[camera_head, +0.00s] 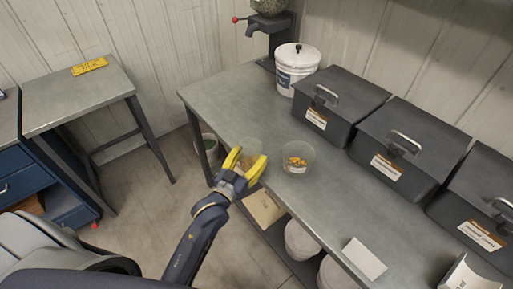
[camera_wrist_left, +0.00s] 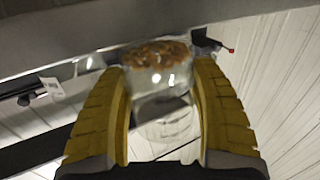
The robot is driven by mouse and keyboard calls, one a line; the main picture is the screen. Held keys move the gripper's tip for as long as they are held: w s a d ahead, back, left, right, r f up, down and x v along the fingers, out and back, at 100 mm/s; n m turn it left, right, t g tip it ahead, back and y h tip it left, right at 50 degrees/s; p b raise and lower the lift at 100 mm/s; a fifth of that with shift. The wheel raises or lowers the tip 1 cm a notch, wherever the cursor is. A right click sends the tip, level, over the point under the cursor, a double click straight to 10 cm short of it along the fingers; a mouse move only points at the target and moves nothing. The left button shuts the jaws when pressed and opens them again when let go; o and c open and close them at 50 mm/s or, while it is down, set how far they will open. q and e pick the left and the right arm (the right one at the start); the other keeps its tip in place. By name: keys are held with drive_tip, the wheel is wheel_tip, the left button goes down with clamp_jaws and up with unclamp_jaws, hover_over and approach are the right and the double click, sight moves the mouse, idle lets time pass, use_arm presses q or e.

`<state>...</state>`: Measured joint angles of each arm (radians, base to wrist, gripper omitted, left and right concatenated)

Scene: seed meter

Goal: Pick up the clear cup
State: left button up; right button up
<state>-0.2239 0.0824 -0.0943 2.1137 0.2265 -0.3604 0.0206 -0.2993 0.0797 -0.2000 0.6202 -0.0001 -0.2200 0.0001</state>
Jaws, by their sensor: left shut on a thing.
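My left gripper (camera_head: 246,163) has yellow fingers shut on a clear cup (camera_head: 252,146) at the near edge of the grey workbench. The fingers hide part of the cup. In the left wrist view, the cup (camera_wrist_left: 163,100) stands between the two yellow fingers (camera_wrist_left: 162,110). Orange-brown bits show at its upper part in that view; I cannot tell for sure whether they lie in this cup. A second clear cup (camera_head: 297,158) with orange-brown pieces stands on the bench just right of the gripper, apart from it. My right gripper is not in view.
A white lidded bucket (camera_head: 297,68) and several dark lidded bins (camera_head: 340,98) line the back of the workbench (camera_head: 225,97). A white card (camera_head: 364,258) lies near its front edge. A dispenser with a red knob (camera_head: 236,19) stands at the back.

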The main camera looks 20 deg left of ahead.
sight(255, 145)
use_arm(q)
drive_tip(key=s, duration=0.4)
drive_tip(key=s+a, duration=0.1)
drive_tip(key=s, duration=0.1)
drive_tip(key=shift+s, duration=0.6)
drive_tip(key=shift+r, duration=0.25)
drive_tip(key=w+r, duration=0.1)
drive_tip(key=w, duration=0.1)
drive_tip(key=w+r, duration=0.1)
drive_tip(key=w, duration=0.1)
drive_tip(key=w+r, duration=0.1)
drive_tip(key=w, duration=0.1)
drive_tip(key=shift+d+r, duration=0.3)
drive_tip(key=shift+r, duration=0.05)
drive_tip(key=w, duration=0.1)
drive_tip(key=w+f, duration=0.1)
drive_tip(key=w, duration=0.1)
drive_tip(key=w+d, duration=0.1)
drive_tip(key=w, duration=0.1)
drive_tip(key=shift+w+f, duration=0.2)
drive_tip(key=shift+f, duration=0.1)
drive_tip(key=shift+w+d+f, duration=0.1)
drive_tip(key=shift+w+f, duration=0.05)
drive_tip(key=shift+f, duration=0.7)
drive_tip(key=shift+d+r, duration=0.1)
